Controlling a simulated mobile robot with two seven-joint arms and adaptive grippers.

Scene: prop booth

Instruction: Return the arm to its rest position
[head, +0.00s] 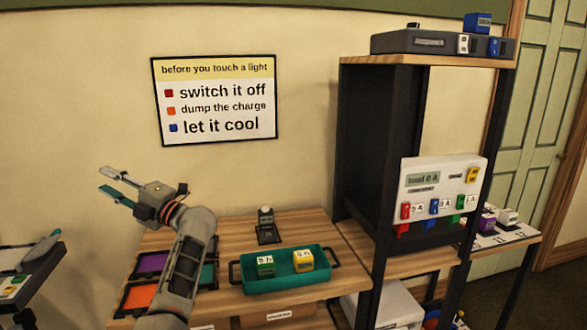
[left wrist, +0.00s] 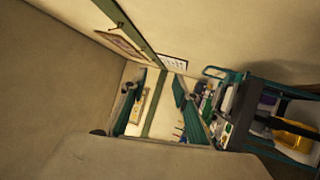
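My left arm (head: 187,262) rises from the bottom of the head view, left of centre. My left gripper (head: 108,180) is raised in front of the wall, pointing left, with its two fingers apart and nothing between them. In the left wrist view the same gripper (left wrist: 155,98) shows its two fingers spread apart, with only far background between them. My right arm and gripper are not in view.
A wooden table (head: 225,231) below holds a teal tray (head: 287,283) with a green and a yellow block. Left of it are coloured pads (head: 140,297), partly behind my arm. A dark shelf (head: 374,143) stands right. A sign (head: 213,99) hangs on the wall.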

